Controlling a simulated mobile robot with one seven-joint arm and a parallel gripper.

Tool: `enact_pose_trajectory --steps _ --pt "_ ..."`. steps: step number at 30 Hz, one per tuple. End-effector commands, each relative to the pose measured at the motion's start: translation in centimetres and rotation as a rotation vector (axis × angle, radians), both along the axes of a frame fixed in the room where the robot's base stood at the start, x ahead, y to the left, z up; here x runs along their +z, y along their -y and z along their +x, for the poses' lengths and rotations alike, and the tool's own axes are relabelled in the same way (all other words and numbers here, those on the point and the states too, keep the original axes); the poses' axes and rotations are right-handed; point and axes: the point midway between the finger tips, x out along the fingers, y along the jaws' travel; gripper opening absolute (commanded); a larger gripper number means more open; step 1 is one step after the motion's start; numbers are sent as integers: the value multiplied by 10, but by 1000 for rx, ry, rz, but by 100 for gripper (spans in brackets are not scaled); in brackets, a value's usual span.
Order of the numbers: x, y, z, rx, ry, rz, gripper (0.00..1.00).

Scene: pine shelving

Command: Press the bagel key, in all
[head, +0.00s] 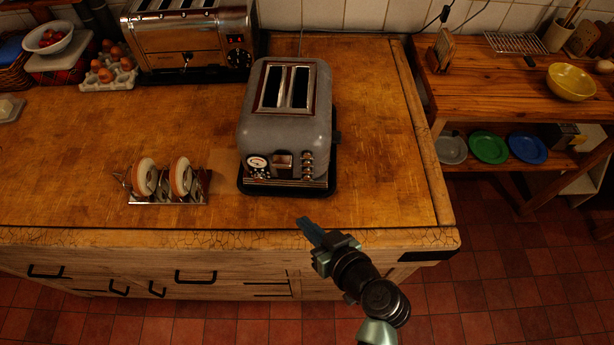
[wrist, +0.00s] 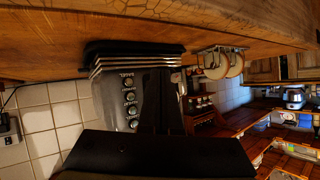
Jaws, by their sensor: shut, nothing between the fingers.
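A grey two-slot toaster (head: 283,122) stands on a dark base on the wooden counter. Its front carries a round dial (head: 257,162), a lever panel and a column of several small keys (head: 307,165) at the right. My gripper (head: 309,228) is shut and empty, in front of the toaster near the counter's front edge, apart from the keys. Its dark fingers (wrist: 160,105) cover part of the toaster in the wrist view.
A metal rack (head: 168,190) with two bagel halves stands left of the toaster. A larger chrome toaster (head: 190,42) and an egg tray (head: 108,72) stand behind. A side table with a yellow bowl (head: 571,82) is at the right. The counter right of the toaster is clear.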

Motion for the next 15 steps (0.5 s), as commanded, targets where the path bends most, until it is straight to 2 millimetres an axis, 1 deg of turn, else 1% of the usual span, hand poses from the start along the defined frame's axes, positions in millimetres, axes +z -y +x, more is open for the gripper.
enact_pose_trajectory --steps 1,9,15 --pt "0 0 8 1 4 0 0" --pt "0 2 46 2 3 1 0" --pt "-1 4 66 2 3 0 0"
